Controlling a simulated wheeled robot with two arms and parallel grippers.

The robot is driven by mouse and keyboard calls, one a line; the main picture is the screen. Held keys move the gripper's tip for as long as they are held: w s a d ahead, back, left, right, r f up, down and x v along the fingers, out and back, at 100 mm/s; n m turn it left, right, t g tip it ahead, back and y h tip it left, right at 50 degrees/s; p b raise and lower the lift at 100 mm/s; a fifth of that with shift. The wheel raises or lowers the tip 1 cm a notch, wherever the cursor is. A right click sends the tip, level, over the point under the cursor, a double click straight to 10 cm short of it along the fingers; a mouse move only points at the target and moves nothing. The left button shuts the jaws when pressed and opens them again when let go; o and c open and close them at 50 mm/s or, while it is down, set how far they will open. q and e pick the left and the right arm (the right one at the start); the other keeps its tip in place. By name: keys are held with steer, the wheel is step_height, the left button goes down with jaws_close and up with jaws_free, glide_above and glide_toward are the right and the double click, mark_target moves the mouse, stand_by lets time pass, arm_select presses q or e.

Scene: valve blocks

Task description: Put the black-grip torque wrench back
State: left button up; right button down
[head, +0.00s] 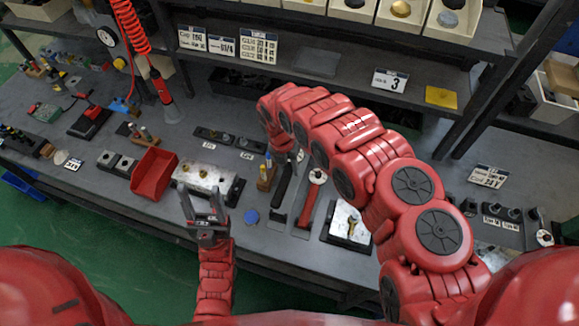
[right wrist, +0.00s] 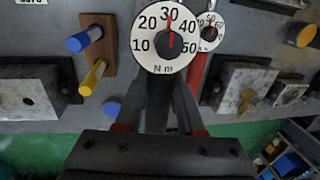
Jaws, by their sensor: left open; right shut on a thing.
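The black-grip torque wrench (head: 283,184) is in the middle of the bench, left of a red-grip torque wrench (head: 305,206). My right gripper (head: 284,148) is at its upper end, partly hidden by my right arm. In the right wrist view my right gripper (right wrist: 162,110) is shut on the black-grip wrench, whose white dial (right wrist: 166,38) faces the camera with its needle near 30. I cannot tell whether the wrench touches the bench. The red-grip wrench's dial (right wrist: 209,31) is just right of it. My left gripper (head: 203,208) is open and empty, in front of a metal valve block (head: 207,178).
A red bin (head: 154,174) stands left of the valve block. A wooden holder with blue and yellow handled tools (head: 266,176) is close left of the black-grip wrench. A block with a brass fitting (head: 350,226) is to the right. A blue disc (head: 251,217) lies near the front edge.

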steer(key=shift+f+b, duration=2.15)
steer(key=shift+f, duration=0.4)
